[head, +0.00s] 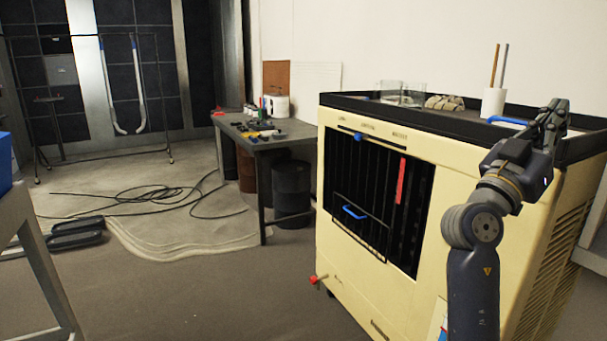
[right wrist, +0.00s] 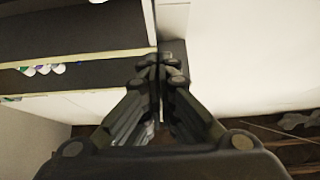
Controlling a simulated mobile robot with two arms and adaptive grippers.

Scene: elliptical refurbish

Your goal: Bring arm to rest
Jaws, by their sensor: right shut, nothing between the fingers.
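My right arm (head: 473,270) rises at the right of the head view, in front of a cream cabinet (head: 348,240). My right gripper (head: 556,112) is raised at the cabinet's black top rim, pointing up and away. In the right wrist view the fingers of the right gripper (right wrist: 160,68) are together with nothing between them. Whether it touches the rim cannot be told. My left gripper is not in view.
The cabinet has a dark slatted front with a blue handle (head: 354,212). A white cup with sticks (head: 493,102) and a blue handle (head: 507,121) are on top near the gripper. A workbench (head: 262,143) stands behind left. Cables (head: 150,198) lie on the open floor.

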